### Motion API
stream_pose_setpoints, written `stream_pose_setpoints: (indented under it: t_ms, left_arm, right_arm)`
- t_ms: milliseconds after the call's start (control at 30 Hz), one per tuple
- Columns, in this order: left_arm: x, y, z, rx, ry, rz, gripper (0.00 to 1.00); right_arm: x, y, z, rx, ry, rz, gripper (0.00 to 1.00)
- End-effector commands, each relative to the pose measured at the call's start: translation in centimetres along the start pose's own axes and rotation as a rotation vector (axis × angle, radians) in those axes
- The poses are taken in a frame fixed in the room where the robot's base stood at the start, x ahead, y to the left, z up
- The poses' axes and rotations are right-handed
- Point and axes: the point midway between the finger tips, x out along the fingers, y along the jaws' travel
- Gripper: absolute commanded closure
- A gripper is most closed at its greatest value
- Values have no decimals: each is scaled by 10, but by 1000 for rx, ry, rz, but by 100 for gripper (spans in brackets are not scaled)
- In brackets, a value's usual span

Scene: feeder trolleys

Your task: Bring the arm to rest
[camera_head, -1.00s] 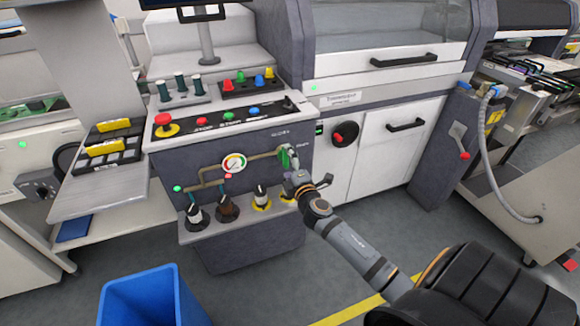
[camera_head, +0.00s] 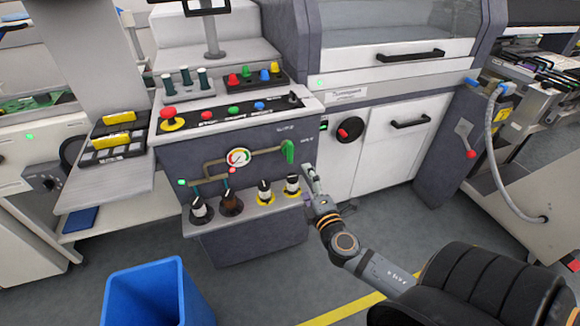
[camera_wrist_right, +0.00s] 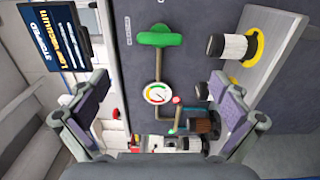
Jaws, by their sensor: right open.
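My right gripper (camera_head: 310,180) stands in front of the machine's control panel, at its right edge, just below and right of the green valve handle (camera_head: 288,151). The gripper is apart from the handle. In the right wrist view the two fingers (camera_wrist_right: 158,85) are spread wide with nothing between them. The green handle (camera_wrist_right: 160,36) shows ahead of them, beyond the fingertips. My right arm comes in from the lower right, bent at a joint. My left gripper is in neither view.
A pressure gauge (camera_head: 238,158) and pipe are on the panel. Bottle-like canisters (camera_head: 264,192) stand on the ledge below. A red emergency button (camera_head: 170,115) is at the panel's left. A blue bin (camera_head: 150,295) stands on the floor at lower left. Grey floor is clear around my arm.

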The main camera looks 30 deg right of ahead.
Motion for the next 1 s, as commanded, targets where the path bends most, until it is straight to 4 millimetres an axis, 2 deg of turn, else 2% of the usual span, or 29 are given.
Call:
stream_pose_setpoints:
  t_ms: [167,267,367,467,500,567,600,667,700,767,800,833,900,1000]
  left_arm:
    - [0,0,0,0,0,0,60]
    - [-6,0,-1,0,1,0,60]
    - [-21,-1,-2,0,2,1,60]
    - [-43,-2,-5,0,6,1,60]
    - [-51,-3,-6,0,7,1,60]
    - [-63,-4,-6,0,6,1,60]
    - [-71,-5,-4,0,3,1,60]
    - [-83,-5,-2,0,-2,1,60]
    - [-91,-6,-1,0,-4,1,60]
    - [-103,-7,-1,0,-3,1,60]
    - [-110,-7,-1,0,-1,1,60]
    - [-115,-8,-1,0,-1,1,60]
    - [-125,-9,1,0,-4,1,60]
    - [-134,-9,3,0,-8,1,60]
  right_arm:
    - [0,0,0,0,0,-1,0]
    - [2,-12,6,13,-14,-37,0]
    - [2,-57,26,72,-64,-160,0]
    - [-12,-131,54,187,-154,-356,0]
    - [-24,-163,64,245,-197,-438,0]
    - [-49,-210,75,335,-265,-557,0]
    - [-69,-239,80,398,-313,-633,0]
    - [-105,-279,83,495,-391,-742,0]
    - [-132,-304,82,562,-447,-812,0]
    - [-176,-335,77,662,-535,-908,0]
    - [-206,-352,72,726,-595,-966,0]
    - [-228,-362,67,772,-639,-1005,0]
    - [-276,-381,55,865,-738,-1081,0]
    - [-331,-395,38,960,-854,-1154,0]
